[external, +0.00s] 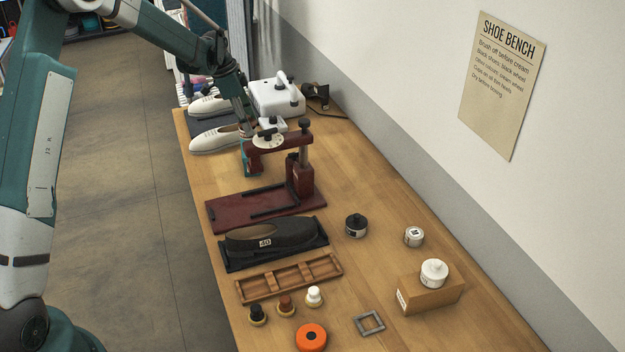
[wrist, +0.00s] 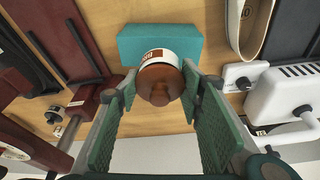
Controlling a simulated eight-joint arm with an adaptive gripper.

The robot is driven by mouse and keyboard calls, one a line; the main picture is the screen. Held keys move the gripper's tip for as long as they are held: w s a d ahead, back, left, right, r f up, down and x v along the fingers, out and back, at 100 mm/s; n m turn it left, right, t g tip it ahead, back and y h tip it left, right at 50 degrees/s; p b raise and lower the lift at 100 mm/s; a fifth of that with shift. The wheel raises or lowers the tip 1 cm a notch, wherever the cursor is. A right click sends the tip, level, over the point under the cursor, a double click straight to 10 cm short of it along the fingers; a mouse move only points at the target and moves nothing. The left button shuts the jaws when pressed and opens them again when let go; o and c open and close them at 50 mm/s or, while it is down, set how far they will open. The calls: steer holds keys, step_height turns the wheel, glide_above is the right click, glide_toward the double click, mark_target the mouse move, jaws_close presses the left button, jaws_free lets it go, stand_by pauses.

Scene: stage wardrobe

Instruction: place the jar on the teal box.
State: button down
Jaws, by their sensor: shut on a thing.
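The jar (wrist: 158,82) has a brown lid and a white label. My gripper (wrist: 160,90) is shut on it, with one green pad on each side, in the wrist view. The teal box (wrist: 160,42) shows beyond the jar in the wrist view, partly covered by it. Whether the jar touches the box cannot be told. In the external view my gripper (external: 250,128) is behind the dark red press. The held jar is hidden there, and only a sliver of teal shows left of the press.
The dark red press (external: 300,172) stands close by, its arm reaching toward my gripper. White shoes (external: 214,140) and a white machine (external: 277,97) are behind. A black jar (external: 356,227), a small white jar (external: 414,237) and a wooden box (external: 430,292) bearing another white jar are nearer the front.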

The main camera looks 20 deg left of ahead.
steer(key=shift+f, duration=0.1)
steer(key=shift+f, duration=1.75)
steer(key=shift+f, duration=0.15)
steer(key=c, duration=1.6)
jaws_free()
steer(key=v, duration=1.2)
